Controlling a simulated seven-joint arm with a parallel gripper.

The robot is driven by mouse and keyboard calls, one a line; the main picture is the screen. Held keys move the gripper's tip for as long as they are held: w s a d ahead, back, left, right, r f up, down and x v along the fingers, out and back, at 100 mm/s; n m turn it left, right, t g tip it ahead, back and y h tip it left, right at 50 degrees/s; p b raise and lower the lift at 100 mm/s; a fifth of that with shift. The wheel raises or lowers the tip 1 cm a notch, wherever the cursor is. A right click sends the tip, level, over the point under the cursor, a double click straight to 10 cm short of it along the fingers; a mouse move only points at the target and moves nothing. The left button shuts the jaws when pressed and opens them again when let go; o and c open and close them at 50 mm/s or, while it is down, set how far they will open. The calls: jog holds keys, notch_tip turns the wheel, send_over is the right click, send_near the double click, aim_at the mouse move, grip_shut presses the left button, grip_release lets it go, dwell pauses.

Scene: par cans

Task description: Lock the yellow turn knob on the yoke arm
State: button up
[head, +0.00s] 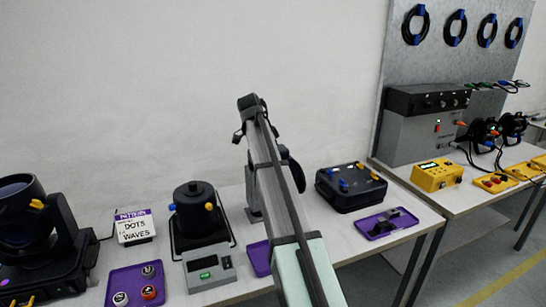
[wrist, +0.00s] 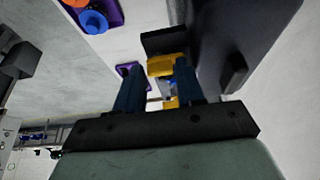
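In the wrist view, my gripper (wrist: 159,72) has its two blue fingers apart, with a clear gap between them. A yellow part (wrist: 167,65), likely the turn knob, lies at and just beyond the fingertips. It overlaps the right finger in the picture; I cannot tell whether they touch. More yellow (wrist: 170,103) shows lower between the fingers. A large dark body (wrist: 232,40), likely the lamp housing, is close on the right, and a black block (wrist: 164,41) is beyond the yellow part. In the head view, my arm hides my fingers and the knob; a dark rounded edge (head: 293,170) shows beside it.
A moving-head light (head: 18,215) and a black pot-like unit (head: 196,212) stand left of my arm. A black box (head: 350,186) and a purple tray (head: 386,222) are on the right. Another purple tray (wrist: 117,12) with orange and blue knobs shows in the wrist view.

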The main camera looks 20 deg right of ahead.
jog(key=o, duration=0.3)
jog(key=v, duration=1.2)
jog(key=shift+r, duration=0.1)
